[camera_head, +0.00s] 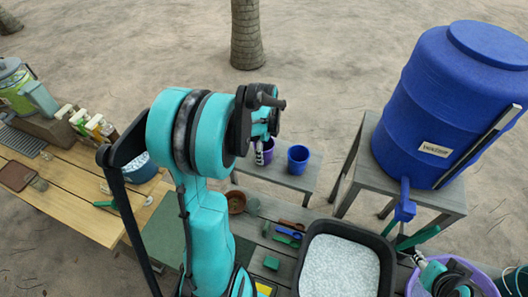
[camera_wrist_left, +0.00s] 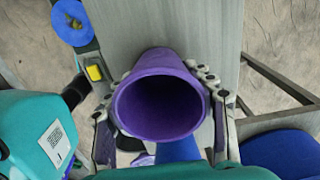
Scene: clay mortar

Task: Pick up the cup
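A purple cup (camera_head: 266,156) stands at the small grey bench, partly hidden behind my left gripper (camera_head: 263,140) in the head view. In the left wrist view the purple cup (camera_wrist_left: 160,108) has its open mouth towards the camera and looks empty. The fingers of my left gripper (camera_wrist_left: 162,85) lie on both sides of it and appear to press on its wall. I cannot tell whether its base touches the bench. A blue cup (camera_head: 298,158) stands to its right. My right gripper (camera_head: 452,284) is at the lower right; its fingers are unclear.
A big blue water barrel (camera_head: 445,100) with a tap stands on a grey stand at the right. A black tub (camera_head: 341,262) of white material is at the front. A wooden table (camera_head: 70,200) with bottles is at the left. Sandy ground lies behind the bench.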

